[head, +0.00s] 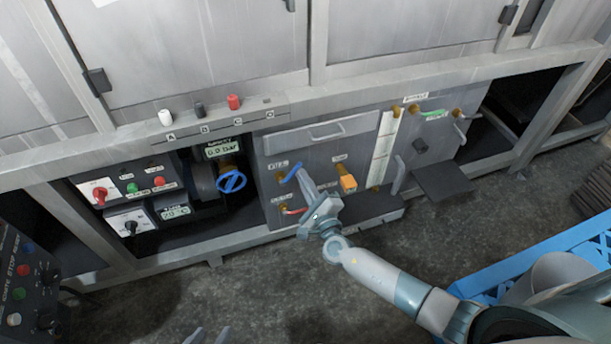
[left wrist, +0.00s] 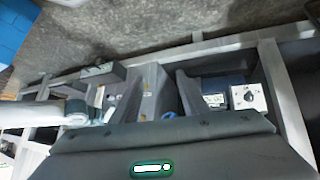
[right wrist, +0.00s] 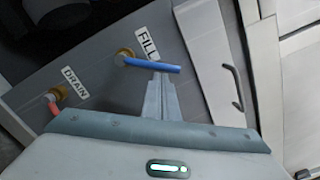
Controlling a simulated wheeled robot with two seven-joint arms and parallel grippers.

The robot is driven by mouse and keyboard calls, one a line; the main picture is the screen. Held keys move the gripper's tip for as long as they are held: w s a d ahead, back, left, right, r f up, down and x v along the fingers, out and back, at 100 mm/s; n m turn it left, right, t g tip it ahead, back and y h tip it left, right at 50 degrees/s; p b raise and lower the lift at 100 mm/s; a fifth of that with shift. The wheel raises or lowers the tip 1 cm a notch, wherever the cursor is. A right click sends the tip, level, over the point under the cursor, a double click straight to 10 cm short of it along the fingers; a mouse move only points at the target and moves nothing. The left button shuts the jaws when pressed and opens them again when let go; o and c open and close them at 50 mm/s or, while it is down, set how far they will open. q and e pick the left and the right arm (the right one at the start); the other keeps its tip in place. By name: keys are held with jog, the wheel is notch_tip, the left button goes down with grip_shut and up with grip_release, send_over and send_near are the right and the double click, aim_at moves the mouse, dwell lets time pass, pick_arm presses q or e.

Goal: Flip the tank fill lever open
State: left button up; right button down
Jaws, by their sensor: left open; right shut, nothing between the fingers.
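The tank fill lever is a blue handle (head: 291,172) on a brass valve, on the grey tank panel. In the right wrist view the blue lever (right wrist: 150,65) runs from the brass fitting (right wrist: 125,57) beside the FILL label (right wrist: 147,42). My right gripper (head: 301,172) is shut and empty. Its fingertips (right wrist: 161,78) are at the lever's lower edge, towards its free end; I cannot tell whether they touch. My left gripper (head: 206,336) is open and empty at the bottom of the head view, away from the panel. Its spread fingers show in the left wrist view (left wrist: 158,92).
A red drain lever (head: 294,211) sits below the fill lever. A blue wheel valve (head: 231,181) and a switch panel (head: 128,188) are to the left. A blue crate (head: 540,262) stands at lower right.

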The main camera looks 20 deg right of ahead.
pick_arm(q)
jog(key=s+a+g+y+p, duration=0.3)
jog(key=s+a+g+p, duration=0.25)
jog(key=a, duration=0.25)
notch_tip(320, 180, down, 6)
jog(key=w+p, duration=0.1)
jog(key=p, duration=0.1)
jog(key=shift+w+f+t, duration=0.15)
jog(key=shift+w+t, duration=0.1)
jog(key=shift+t, duration=0.1)
pick_arm(e)
jog(key=shift+s+a+r+n, duration=0.1)
jog(key=shift+a+r+n, duration=0.4)
jog(key=shift+n, duration=0.45)
jog(key=shift+w+a+r+n, duration=0.1)
jog(key=shift+a+r+n, duration=0.25)
jog(key=shift+a+n, duration=0.55)
jog(key=shift+s+a+r+n, duration=0.1)
jog(key=shift+a+r+n, duration=0.35)
jog(key=shift+n, duration=0.6)
